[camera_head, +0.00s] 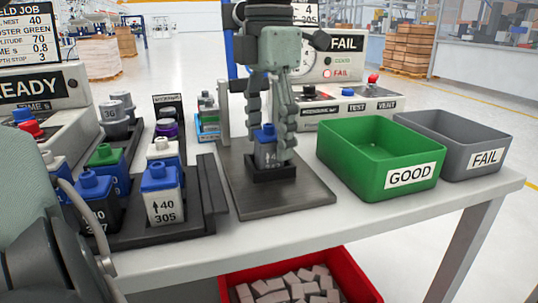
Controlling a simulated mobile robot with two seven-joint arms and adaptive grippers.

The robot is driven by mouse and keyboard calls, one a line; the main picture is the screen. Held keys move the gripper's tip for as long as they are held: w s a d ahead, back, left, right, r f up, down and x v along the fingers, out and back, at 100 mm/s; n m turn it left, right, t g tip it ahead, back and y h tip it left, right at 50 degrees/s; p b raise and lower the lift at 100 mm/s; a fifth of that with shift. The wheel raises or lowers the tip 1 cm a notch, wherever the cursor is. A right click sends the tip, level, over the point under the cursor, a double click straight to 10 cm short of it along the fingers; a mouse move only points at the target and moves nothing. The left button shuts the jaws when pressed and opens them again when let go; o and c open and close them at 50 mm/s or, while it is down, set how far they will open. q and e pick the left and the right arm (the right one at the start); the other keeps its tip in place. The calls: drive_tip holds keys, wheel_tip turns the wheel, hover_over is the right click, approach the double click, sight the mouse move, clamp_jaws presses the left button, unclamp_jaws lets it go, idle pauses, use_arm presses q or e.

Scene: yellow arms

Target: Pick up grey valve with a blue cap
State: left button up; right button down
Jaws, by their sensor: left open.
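A grey valve (268,157) with a blue cap (266,132) stands upright in a black holder on a dark metal plate (301,193), near the middle of the head view. My left gripper (271,141) points straight down over it. Its fingers are open, one on each side of the blue cap and the upper valve. Whether a finger touches the valve I cannot tell. The right finger partly hides the valve. My right gripper is not in view.
A black rack (187,228) at the left holds several valves with blue, green, white and purple caps. A green GOOD bin (351,173) and a grey FAIL bin (442,166) stand at the right. A test panel (349,107) is behind. A red crate (359,283) is below the table.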

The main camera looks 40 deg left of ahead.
use_arm(q)
drive_tip(key=shift+c, duration=0.6)
drive_tip(key=c, duration=1.3)
drive_tip(key=shift+r, duration=0.15)
